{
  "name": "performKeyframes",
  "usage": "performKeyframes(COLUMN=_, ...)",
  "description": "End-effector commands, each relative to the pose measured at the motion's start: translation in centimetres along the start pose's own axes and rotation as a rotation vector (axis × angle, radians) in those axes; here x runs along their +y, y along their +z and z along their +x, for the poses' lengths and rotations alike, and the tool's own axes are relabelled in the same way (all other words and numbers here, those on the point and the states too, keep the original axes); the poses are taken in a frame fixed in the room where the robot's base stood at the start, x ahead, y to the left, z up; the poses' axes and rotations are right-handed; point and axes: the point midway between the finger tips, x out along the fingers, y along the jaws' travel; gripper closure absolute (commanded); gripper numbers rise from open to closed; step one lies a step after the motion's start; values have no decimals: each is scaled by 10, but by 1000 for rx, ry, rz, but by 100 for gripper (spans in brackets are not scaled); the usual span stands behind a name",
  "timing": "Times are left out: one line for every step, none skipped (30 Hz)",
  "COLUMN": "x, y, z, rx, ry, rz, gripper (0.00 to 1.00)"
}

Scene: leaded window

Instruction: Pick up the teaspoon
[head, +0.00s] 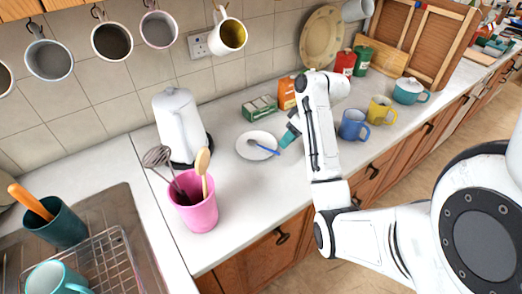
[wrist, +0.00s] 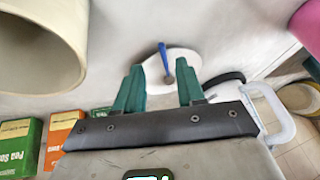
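The teaspoon, with a blue handle (head: 263,147), lies on a white plate (head: 250,138) on the countertop. In the wrist view its blue handle (wrist: 163,55) and dull metal end (wrist: 168,79) show on the white plate (wrist: 188,57). My gripper (head: 289,136) is just right of the plate in the head view, with teal fingers. In the wrist view my gripper (wrist: 160,68) is open and empty, and the spoon appears between its two fingers, apart from both. The head view hides most of the fingers' shape.
A pink pot (head: 196,210) with utensils and a white kettle (head: 180,122) stand left of the plate. A green box (head: 259,108) and an orange box (head: 287,93) stand behind it. A blue mug (head: 354,125) is right of my arm. The counter in front of the plate is clear.

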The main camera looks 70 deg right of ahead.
Motion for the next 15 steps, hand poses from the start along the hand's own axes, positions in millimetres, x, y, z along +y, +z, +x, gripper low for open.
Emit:
performKeyframes(x=0, y=1, z=8, rx=0, ry=0, rz=-2, gripper=61)
performKeyframes(x=0, y=0, z=10, rx=0, ry=0, rz=-2, gripper=61)
performKeyframes(x=0, y=0, z=11, rx=1, ry=0, rz=-2, gripper=61)
performKeyframes(x=0, y=0, z=11, rx=1, ry=0, rz=-1, gripper=61)
performKeyframes(x=0, y=0, z=12, rx=1, ry=0, rz=-1, gripper=61)
performKeyframes(x=0, y=0, z=12, rx=1, ry=0, rz=0, gripper=61)
performKeyframes(x=0, y=0, z=13, rx=1, ry=0, rz=0, gripper=61)
performKeyframes(x=0, y=0, z=14, rx=0, ry=-1, rz=0, gripper=61)
performKeyframes(x=-1, y=0, z=18, rx=0, ry=-1, rz=0, gripper=61)
performKeyframes(x=-2, y=0, z=22, rx=-1, ry=-2, rz=0, gripper=61)
performKeyframes(x=-2, y=0, z=26, rx=-2, ry=-2, rz=0, gripper=61)
performKeyframes(x=-3, y=0, z=30, rx=-2, ry=-2, rz=1, gripper=61)
performKeyframes(x=-4, y=0, z=34, rx=-4, ry=-3, rz=2, gripper=61)
performKeyframes(x=-4, y=0, z=39, rx=-3, ry=-2, rz=1, gripper=61)
performKeyframes(x=-4, y=0, z=45, rx=-2, ry=-1, rz=1, gripper=61)
